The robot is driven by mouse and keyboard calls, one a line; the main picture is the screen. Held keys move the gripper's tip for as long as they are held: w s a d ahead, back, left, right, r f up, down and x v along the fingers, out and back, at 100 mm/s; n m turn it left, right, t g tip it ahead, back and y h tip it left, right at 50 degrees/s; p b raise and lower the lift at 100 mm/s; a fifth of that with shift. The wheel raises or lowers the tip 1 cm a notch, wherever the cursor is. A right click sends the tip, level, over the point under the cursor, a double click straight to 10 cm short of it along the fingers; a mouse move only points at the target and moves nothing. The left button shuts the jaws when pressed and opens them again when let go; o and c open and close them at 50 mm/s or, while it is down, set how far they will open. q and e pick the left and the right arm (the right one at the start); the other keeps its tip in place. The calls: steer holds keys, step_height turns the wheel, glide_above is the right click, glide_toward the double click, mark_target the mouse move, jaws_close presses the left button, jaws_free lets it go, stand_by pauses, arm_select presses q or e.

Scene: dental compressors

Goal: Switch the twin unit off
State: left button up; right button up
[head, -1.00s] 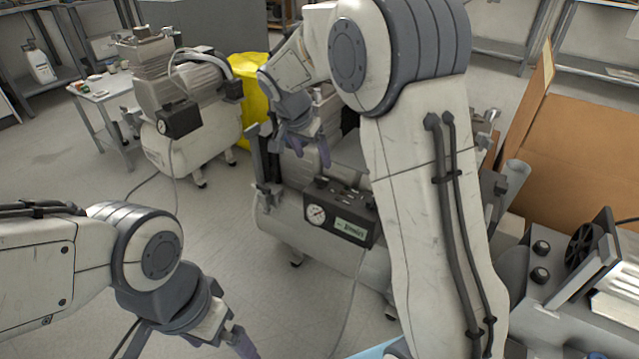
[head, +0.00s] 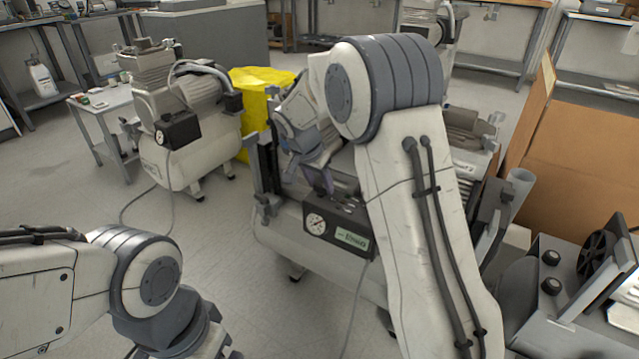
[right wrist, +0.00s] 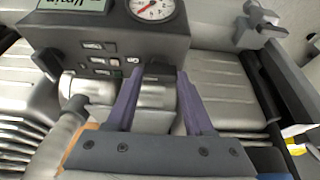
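A white-tanked compressor (head: 282,225) stands in the middle of the head view, partly hidden by my right arm. Its dark control box (head: 338,228) carries a round gauge (head: 315,224) and a green-and-white label (head: 352,239). My right gripper (head: 322,183) is just above the box. In the right wrist view its purple fingers (right wrist: 157,76) are apart with nothing held. A black protruding part (right wrist: 158,70) of the control box (right wrist: 105,45) lies between the fingertips; contact cannot be told. Small switches (right wrist: 100,58) sit beside it. My left gripper is mostly cut off at the bottom edge.
Another compressor (head: 195,150) with a gauge box stands at the left, beside a small white table (head: 103,103). A yellow covered thing (head: 258,85) is behind. A cardboard box (head: 570,150) and grey equipment (head: 560,290) are at the right. Open floor lies front left.

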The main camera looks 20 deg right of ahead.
jaws_close()
